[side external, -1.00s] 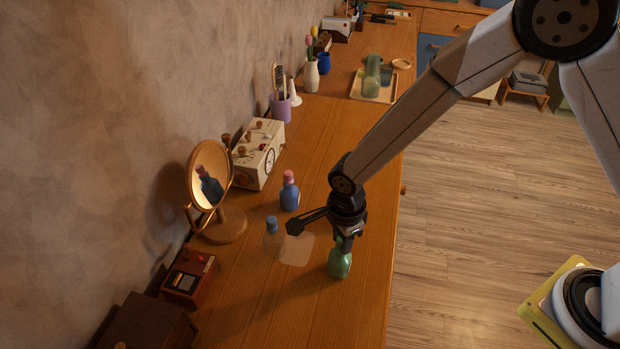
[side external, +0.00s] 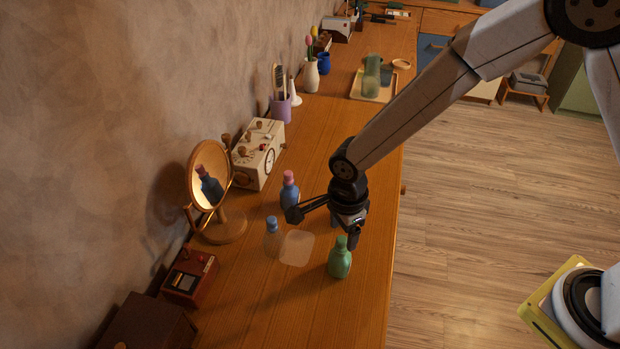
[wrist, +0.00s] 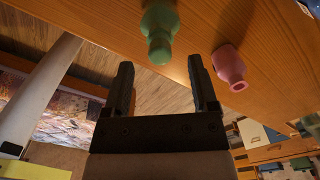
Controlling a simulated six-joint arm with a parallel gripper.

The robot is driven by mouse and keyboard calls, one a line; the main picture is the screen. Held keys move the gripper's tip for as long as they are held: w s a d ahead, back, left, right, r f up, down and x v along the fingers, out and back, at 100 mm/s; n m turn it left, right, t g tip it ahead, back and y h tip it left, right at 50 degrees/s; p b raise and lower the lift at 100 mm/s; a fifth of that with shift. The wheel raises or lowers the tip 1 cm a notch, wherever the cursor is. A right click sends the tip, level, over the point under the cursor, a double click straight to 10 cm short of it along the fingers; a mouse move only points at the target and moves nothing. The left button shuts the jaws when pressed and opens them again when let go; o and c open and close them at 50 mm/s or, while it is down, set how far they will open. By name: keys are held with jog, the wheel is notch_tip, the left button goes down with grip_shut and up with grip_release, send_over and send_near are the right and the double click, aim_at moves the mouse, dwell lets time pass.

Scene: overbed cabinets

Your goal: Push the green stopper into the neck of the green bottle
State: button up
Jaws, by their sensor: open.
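The green bottle (side external: 340,264) stands upright near the front edge of the wooden counter. The green stopper (side external: 341,242) sits at the top of its neck; how deep it is cannot be told. In the wrist view the green bottle (wrist: 160,18) and stopper (wrist: 159,51) show at the top, beyond the fingertips. My gripper (side external: 353,240) is just above and to the right of the stopper in the side view. In the wrist view my gripper (wrist: 160,64) has its two fingers well apart with nothing between them.
A clear bottle with a blue top (side external: 272,238) and a blue bottle with a pink top (side external: 289,190) stand to the left, near a pale square mat (side external: 297,248). A round mirror (side external: 209,176) is by the wall. A pink bottle-shaped thing (wrist: 229,67) shows in the wrist view.

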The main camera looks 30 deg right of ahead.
aim_at(343, 238)
jog(key=shift+r, duration=2.35)
jog(key=s+d+r+n+t, duration=0.1)
jog(key=s+d+n, duration=0.3)
jog(key=d+n, duration=0.5)
jog(key=s+d+r+n+t, duration=0.1)
jog(key=s+d+r+n, duration=0.2)
jog(key=d+n, duration=0.6)
jog(key=shift+s+d+n+t, duration=0.3)
jog(key=shift+s+d, duration=0.2)
jog(key=shift+s, duration=0.25)
